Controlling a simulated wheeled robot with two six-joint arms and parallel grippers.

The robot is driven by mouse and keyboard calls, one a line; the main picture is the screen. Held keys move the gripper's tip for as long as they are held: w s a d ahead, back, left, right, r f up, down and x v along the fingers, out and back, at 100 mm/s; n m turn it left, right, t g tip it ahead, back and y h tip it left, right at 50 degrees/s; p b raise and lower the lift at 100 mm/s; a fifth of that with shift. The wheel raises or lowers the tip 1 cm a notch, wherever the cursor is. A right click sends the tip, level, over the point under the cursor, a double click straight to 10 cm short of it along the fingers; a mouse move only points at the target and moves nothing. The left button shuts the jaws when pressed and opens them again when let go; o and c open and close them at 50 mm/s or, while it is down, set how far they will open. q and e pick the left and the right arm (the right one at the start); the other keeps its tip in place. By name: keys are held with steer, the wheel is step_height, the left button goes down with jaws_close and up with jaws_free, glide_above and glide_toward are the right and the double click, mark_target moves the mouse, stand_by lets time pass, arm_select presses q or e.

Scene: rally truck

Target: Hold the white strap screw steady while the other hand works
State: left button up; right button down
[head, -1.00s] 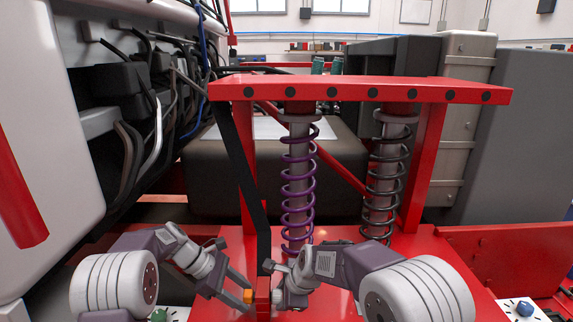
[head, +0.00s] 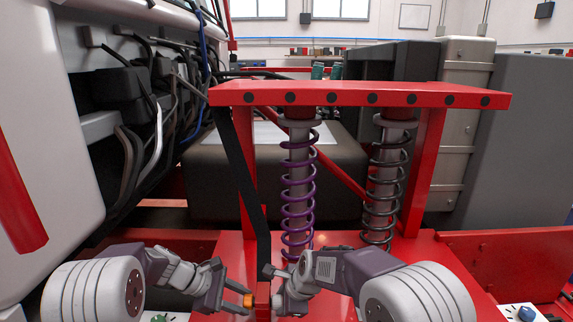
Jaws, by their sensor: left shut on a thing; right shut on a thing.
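My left gripper (head: 242,301) is low at the centre, left of a narrow red upright (head: 262,298). It is shut on a small orange piece (head: 247,300) at its fingertips, beside that upright. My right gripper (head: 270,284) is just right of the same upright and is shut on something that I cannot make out. A black strap-like bar (head: 240,165) slants from the red frame down to a point just above the two grippers. I cannot pick out a white strap screw; it may be hidden by the fingers or too small to see.
A red frame (head: 340,88) stands over a purple coil spring (head: 298,195) and a dark coil spring (head: 385,185), close behind my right arm. Cables and black boxes (head: 110,90) line the white body at left. A red ledge (head: 500,255) extends at right.

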arm_select(q)
steer(key=o, duration=1.1)
steer(key=shift+v, duration=2.5)
steer(key=v, duration=1.2)
